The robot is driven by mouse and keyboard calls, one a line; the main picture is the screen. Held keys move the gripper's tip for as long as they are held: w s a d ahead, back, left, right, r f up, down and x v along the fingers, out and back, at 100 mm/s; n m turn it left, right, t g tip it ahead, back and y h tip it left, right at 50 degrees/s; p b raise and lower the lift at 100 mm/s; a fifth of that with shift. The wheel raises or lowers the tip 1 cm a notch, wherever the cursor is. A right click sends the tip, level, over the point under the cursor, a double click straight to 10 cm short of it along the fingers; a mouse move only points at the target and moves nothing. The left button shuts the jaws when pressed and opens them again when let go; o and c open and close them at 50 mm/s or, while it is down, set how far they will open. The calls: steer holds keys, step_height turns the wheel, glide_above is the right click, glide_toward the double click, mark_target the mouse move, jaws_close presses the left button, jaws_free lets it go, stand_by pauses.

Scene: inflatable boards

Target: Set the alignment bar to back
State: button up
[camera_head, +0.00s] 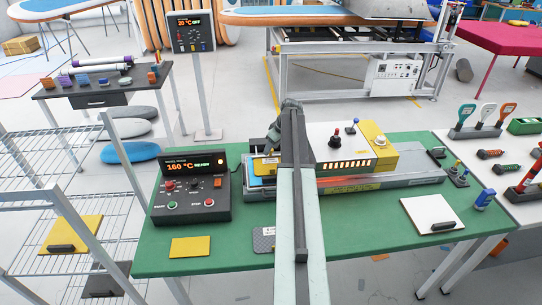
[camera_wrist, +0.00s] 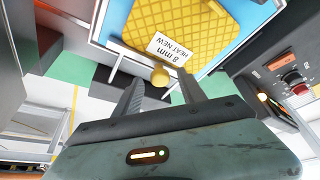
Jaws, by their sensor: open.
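A round yellow knob (camera_wrist: 160,76) shows between the fingertips of my gripper (camera_wrist: 163,84) in the wrist view. My gripper is open, with one finger on each side of the knob; I cannot tell whether they touch it. A thin pale bar (camera_wrist: 115,63) runs beside the knob, partly hidden by the fingers; it looks like the alignment bar. In the head view my arm hides most of this spot on the press (camera_head: 345,182).
A control box (camera_head: 189,188) reading "160 °C READY" stands left of the press on the green table (camera_head: 350,240). A yellow sheet (camera_head: 190,247) and a white board (camera_head: 434,214) lie in front. A wire shelf (camera_head: 75,215) stands at left, and a tool table (camera_head: 500,150) at right.

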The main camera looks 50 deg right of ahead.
steer(key=shift+w, duration=0.1)
steer(key=shift+f, duration=0.1)
jaws_close()
stand_by(1.3)
